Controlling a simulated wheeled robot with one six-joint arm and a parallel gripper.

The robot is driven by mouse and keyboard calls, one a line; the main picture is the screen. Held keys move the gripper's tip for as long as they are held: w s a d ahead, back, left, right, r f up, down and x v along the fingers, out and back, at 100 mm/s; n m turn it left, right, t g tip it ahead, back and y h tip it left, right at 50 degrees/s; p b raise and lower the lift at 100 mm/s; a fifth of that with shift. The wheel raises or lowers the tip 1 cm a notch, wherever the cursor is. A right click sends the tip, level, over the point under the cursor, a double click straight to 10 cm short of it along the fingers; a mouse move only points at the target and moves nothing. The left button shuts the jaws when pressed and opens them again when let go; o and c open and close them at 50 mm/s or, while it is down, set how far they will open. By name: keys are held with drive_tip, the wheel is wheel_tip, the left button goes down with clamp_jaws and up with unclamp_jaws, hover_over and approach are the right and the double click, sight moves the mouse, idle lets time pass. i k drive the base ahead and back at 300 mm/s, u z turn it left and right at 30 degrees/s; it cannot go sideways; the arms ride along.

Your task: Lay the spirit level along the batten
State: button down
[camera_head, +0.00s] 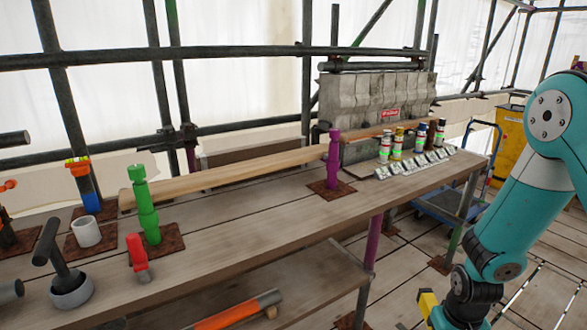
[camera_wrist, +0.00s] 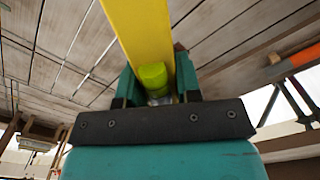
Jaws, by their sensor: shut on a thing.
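The yellow spirit level (camera_wrist: 137,28) with a green vial is in my gripper (camera_wrist: 158,78) in the wrist view. The two teal fingers are shut on its sides, and its far end runs out of the top of the frame. In the head view, a yellow end of the level (camera_head: 427,303) shows low at the right, beside my arm and below the bench top. The long wooden batten (camera_head: 235,174) lies along the back of the bench, between a green post (camera_head: 146,207) and a purple post (camera_head: 333,160). The level is apart from the batten.
The bench top (camera_head: 270,222) is clear in front of the batten. Several cans (camera_head: 397,143) stand at its right end; a red-handled tool (camera_head: 137,258), a white cup (camera_head: 87,232) and a dark mallet (camera_head: 65,270) are at the left. An orange tube (camera_head: 235,312) lies on the lower shelf.

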sight(235, 170)
drive_tip(key=i, duration=0.35)
drive_tip(key=u, duration=0.7)
